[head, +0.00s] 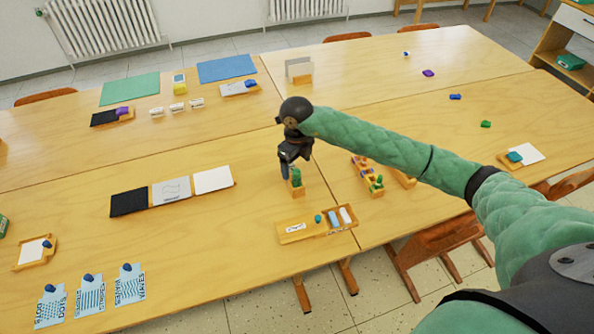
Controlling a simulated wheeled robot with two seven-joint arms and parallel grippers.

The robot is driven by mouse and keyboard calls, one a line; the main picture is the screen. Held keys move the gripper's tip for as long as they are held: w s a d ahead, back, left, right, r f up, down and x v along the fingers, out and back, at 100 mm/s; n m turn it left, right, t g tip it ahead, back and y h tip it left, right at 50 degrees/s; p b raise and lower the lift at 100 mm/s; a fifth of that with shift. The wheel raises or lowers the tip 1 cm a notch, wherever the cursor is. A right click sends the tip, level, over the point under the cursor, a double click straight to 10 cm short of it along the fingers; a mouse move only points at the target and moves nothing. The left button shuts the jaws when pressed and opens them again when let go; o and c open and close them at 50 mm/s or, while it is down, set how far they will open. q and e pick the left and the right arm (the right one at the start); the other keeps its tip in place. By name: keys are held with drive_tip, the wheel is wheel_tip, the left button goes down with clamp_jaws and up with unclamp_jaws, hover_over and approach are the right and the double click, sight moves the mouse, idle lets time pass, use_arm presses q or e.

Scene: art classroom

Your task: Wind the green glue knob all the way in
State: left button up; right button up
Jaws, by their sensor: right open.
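A small green upright piece (296,177), which looks like the green glue knob, stands on a wooden block (298,191) near the middle of the front table. My right gripper (287,173) points down at it with its jaws open. The dark fingers are right at the green piece and partly cover it. I cannot tell whether they touch it or how far the knob is wound. My left gripper is not in view.
A wooden tray (294,236) with small blue, teal and white pieces lies just in front. A wooden rack (366,173) with several coloured pieces stands to the right. Black, grey and white sheets (212,180) lie to the left. The table between is clear.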

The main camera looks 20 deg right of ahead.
sight(297, 173)
idle(0.3)
drive_tip(key=m, duration=0.3)
drive_tip(key=shift+m, duration=0.3)
drive_tip(key=m, duration=0.3)
drive_tip(key=shift+f+b, duration=1.05)
drive_tip(key=shift+f, duration=0.1)
idle(0.6)
drive_tip(key=c, duration=1.5)
